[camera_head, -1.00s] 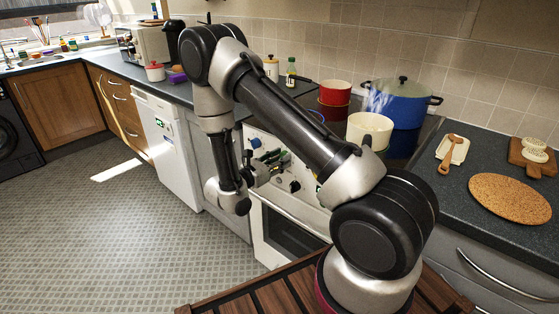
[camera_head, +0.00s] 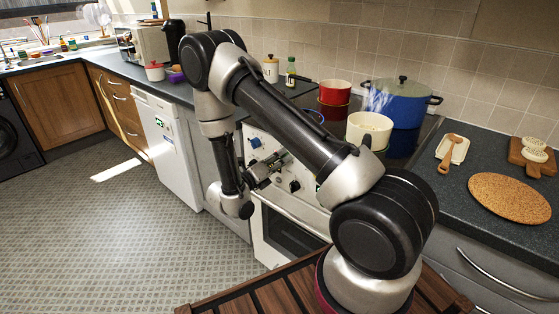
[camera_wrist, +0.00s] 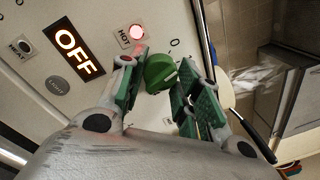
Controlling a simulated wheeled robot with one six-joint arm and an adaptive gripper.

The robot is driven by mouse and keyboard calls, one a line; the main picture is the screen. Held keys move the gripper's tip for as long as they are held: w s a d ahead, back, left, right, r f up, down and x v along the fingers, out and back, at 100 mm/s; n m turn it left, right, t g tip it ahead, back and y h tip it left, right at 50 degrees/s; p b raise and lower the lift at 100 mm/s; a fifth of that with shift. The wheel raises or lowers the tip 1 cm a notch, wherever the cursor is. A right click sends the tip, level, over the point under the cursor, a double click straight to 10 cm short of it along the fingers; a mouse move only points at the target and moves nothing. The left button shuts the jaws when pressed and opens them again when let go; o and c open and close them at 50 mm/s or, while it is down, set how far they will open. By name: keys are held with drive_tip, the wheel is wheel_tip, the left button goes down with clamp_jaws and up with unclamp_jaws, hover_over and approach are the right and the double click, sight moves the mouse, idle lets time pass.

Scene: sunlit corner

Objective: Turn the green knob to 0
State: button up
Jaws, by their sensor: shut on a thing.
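The green knob (camera_wrist: 158,72) sits on the pale stove panel (camera_wrist: 85,25) in the wrist view, between the green-padded fingers of my gripper (camera_wrist: 162,82). The jaws are shut on it, one finger on either side. In the head view my gripper (camera_head: 268,171) is at the oven's front panel; I cannot make out the green knob there. A lit OFF sign (camera_wrist: 77,50) and a glowing red HOT light (camera_wrist: 137,32) are on the panel. The knob's pointer and the 0 mark cannot be read clearly.
A blue knob (camera_head: 255,142) and a black knob (camera_head: 294,186) are near my gripper. The floor to the left is clear.

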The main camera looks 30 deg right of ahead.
drive_tip(key=shift+n+t, duration=0.3)
drive_tip(key=shift+n, duration=2.1)
drive_tip(key=o, duration=1.1)
drive_tip(key=shift+c, duration=0.2)
drive_tip(key=v, duration=1.2)
